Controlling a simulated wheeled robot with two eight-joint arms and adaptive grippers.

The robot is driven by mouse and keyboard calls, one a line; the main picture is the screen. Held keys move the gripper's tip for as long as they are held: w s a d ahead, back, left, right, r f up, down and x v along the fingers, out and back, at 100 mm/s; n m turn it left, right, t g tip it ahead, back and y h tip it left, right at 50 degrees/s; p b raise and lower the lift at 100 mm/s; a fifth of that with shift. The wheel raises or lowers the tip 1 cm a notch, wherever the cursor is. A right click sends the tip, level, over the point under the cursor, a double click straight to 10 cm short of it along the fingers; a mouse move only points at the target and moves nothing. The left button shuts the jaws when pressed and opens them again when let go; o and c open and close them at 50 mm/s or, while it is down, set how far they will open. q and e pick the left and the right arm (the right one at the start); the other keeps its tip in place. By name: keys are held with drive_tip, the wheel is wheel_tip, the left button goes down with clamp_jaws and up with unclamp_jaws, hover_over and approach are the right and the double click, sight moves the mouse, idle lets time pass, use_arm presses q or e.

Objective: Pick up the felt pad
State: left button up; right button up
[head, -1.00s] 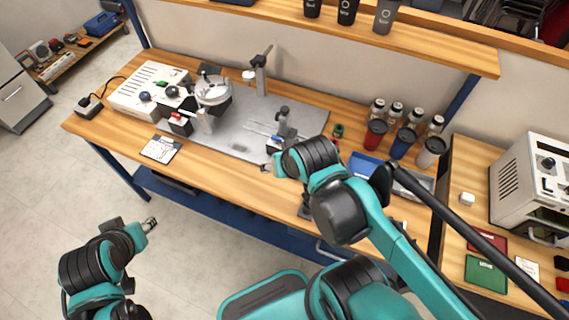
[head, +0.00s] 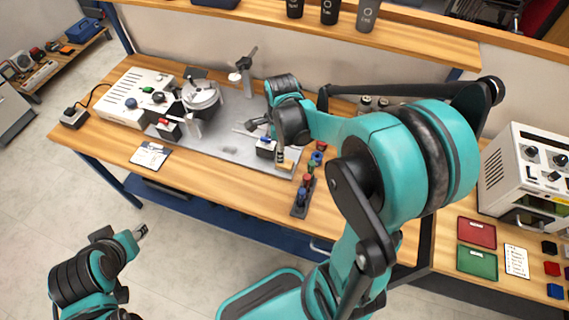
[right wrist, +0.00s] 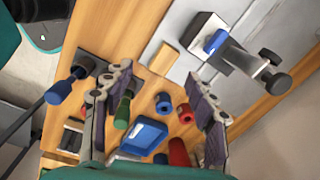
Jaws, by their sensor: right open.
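A small flat tan block (head: 285,165) lies at the near right end of the grey metal plate (head: 215,140). Which of these is the felt pad I cannot tell for sure. My right gripper (right wrist: 160,82) is open and empty, its fingers spread below both pieces in the wrist view. In the head view its tips (head: 281,158) are close to the tan block, partly hidden by the wrist. My left gripper (head: 142,230) hangs off the bench at lower left, too small to read.
A clamp with a blue part (right wrist: 215,42) stands on the plate close to the right gripper. A dark rack with coloured-handled tools (head: 303,190) and a blue tray (right wrist: 145,135) are nearby. The laser marker (head: 140,95) stands at the left.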

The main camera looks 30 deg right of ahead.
sight(285, 162)
drive_tip(key=f+m, duration=0.1)
drive_tip(key=d+f+m, duration=0.1)
drive_tip(key=w+f+m+g, duration=0.1)
drive_tip(key=m, duration=0.1)
drive_tip(key=shift+d, duration=0.35)
wheel_tip(285, 162, down, 3)
drive_tip(key=shift+r+b, duration=0.15)
drive_tip(key=shift+b, duration=0.4)
drive_tip(key=f, duration=0.1)
drive_tip(key=f+b, duration=0.1)
drive_tip(key=f, duration=0.1)
drive_tip(key=f+b, duration=0.1)
drive_tip(key=shift+w+d+f, duration=0.15)
drive_tip(key=shift+d, duration=0.2)
drive_tip(key=shift+f, duration=0.45)
drive_tip(key=shift+r, duration=0.1)
drive_tip(key=shift+c, duration=0.9)
drive_tip(key=c, duration=1.1)
wheel_tip(285, 162, up, 10)
drive_tip(key=p, duration=0.3)
drive_tip(key=shift+p, duration=0.3)
